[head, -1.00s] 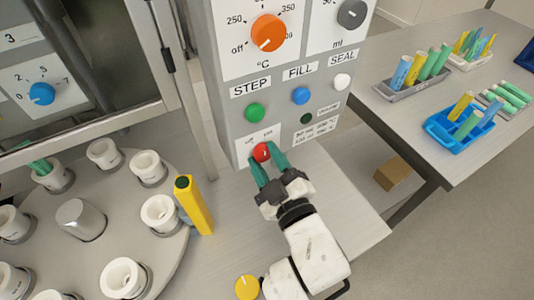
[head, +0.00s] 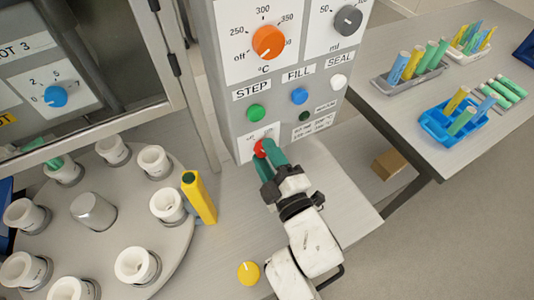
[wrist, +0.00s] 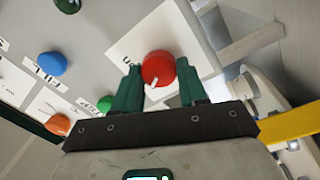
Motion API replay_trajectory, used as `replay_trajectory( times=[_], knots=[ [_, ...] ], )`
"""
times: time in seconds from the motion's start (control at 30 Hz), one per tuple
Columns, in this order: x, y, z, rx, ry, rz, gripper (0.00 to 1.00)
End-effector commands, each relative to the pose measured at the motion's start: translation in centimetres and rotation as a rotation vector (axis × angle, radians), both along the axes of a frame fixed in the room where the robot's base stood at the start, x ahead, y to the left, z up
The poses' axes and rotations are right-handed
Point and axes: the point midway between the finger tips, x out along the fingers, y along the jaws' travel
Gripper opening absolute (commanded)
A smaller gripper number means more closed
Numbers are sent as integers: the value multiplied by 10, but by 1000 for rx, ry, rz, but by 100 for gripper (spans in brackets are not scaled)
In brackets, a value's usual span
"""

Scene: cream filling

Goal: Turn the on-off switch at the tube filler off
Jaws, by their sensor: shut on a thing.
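The red on-off switch (head: 259,148) is a round knob at the bottom of the grey tube filler panel (head: 228,110). It has a small white mark, which points down and to the left in the wrist view. My gripper (head: 267,159) has its green fingers at the switch, one on each side, shut on it. In the wrist view the red knob (wrist: 158,69) sits between the two fingertips. The off and on labels beside it are too small to read surely, and the fingers hide part of the knob in the head view.
Above the switch are a green button (head: 255,112), a blue button (head: 299,96), a white button (head: 338,82) and an orange dial (head: 268,42). A yellow block (head: 200,198) stands beside the turntable (head: 115,215) with white holders. Tube racks stand on the right table (head: 480,55).

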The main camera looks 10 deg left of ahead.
Motion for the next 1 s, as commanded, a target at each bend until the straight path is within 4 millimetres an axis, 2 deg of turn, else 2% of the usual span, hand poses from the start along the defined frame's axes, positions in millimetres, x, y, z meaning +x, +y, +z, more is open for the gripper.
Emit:
replay_trajectory(
  times=[0.27,0.3,0.53,0.83,1.0],
  knots=[
    [-1,0,-1,-3,0,1,11],
    [0,0,-1,-3,0,1,45],
    [0,0,-1,-1,0,0,67],
    [-2,-1,-1,0,1,0,67],
    [-18,-11,-5,-2,3,0,67]
  ],
)
